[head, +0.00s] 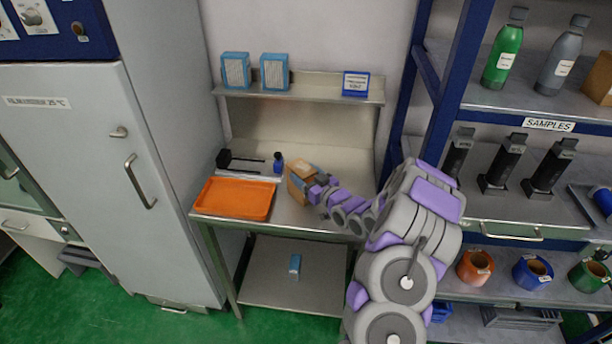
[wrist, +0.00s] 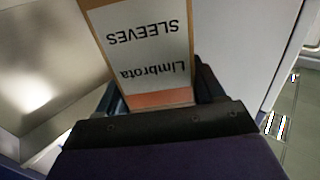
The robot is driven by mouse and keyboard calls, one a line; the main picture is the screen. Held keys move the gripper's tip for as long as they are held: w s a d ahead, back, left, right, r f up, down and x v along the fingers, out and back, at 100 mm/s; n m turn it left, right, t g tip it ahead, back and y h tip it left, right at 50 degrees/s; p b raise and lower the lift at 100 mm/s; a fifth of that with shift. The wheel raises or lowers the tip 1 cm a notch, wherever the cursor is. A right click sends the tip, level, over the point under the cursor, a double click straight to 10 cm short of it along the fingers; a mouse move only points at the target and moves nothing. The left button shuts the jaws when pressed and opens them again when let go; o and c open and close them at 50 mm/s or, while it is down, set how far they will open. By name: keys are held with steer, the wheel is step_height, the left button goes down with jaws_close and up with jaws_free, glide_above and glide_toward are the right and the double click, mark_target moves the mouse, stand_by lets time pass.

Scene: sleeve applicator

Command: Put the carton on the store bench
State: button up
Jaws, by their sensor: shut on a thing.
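A brown carton (head: 297,183) is at the end of my arm in the head view, over the right part of the steel bench (head: 345,184). In the wrist view the carton (wrist: 147,48) shows a white label with "Limbrota SLEEVES" upside down. My gripper (head: 314,191) is shut on the carton, and its dark fingers (wrist: 152,99) flank it in the wrist view. My gripper hides part of the carton in the head view. I cannot tell whether the carton's base touches the bench top.
An orange tray (head: 235,198) lies at the bench's left front. A dark device (head: 240,162) and a small blue bottle (head: 278,162) stand behind it. Blue boxes (head: 236,70) and a blue sign (head: 356,83) are on the upper shelf. A blue-framed rack (head: 447,100) stands to the right.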

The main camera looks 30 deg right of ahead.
steer(key=o, duration=1.1)
steer(key=shift+d+f, duration=0.1)
steer(key=shift+d, duration=0.1)
steer(key=o, duration=0.4)
steer(key=shift+d, duration=0.4)
steer(key=shift+c, duration=0.2)
steer(key=shift+a, duration=0.3)
steer(key=shift+s, duration=0.25)
steer(key=p+v, duration=0.2)
steer(key=v, duration=1)
steer(key=s+a+r+m+g+h, duration=0.1)
steer(key=s+a+r+g, duration=0.3)
steer(key=s, duration=0.8)
steer(key=s+a+r+g+h, duration=0.1)
steer(key=s+a+r+g, duration=0.4)
steer(key=s+a+g, duration=0.4)
steer(key=s+a+r+m+g+h, duration=0.1)
steer(key=s+a+r+g+h, duration=0.1)
steer(key=s+a+r+g, duration=0.3)
steer(key=s+a+g, duration=0.1)
steer(key=s+a, duration=0.3)
steer(key=s, duration=0.7)
steer(key=shift+s+a+r+m, duration=0.2)
steer(key=shift+a+m, duration=0.05)
steer(key=shift+m, duration=0.05)
